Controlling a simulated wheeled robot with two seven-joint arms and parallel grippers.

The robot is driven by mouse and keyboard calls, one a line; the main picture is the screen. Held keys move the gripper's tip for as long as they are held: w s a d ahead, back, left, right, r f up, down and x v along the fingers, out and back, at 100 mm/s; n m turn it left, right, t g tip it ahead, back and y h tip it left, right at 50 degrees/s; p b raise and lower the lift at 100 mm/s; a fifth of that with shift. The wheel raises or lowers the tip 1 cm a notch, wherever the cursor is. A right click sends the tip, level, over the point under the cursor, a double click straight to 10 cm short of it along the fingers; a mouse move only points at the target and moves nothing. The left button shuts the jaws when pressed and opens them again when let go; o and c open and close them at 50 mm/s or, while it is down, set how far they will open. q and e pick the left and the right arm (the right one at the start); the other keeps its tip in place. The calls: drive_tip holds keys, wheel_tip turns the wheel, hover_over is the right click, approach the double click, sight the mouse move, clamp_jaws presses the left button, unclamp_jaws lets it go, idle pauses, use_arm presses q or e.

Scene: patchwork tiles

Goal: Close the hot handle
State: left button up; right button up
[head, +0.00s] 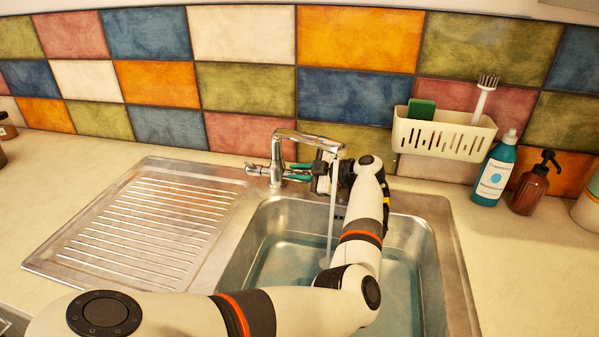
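A chrome mixer tap (277,165) stands behind the sink, its spout reaching right. A stream of water (331,215) runs from the spout into the basin. One small handle (255,168) sticks out on the left of the tap body; which one is hot cannot be read. The tap's right side is partly hidden by my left gripper (294,172). Its two teal-tipped fingers point left at the tap body, just below the spout, a little apart. Whether a handle lies between them is unclear. My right gripper is not in view.
The steel sink basin (432,262) holds water; my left arm crosses over it. A ribbed drainboard (140,220) lies clear on the left.

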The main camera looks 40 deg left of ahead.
use_arm(q)
clamp_jaws()
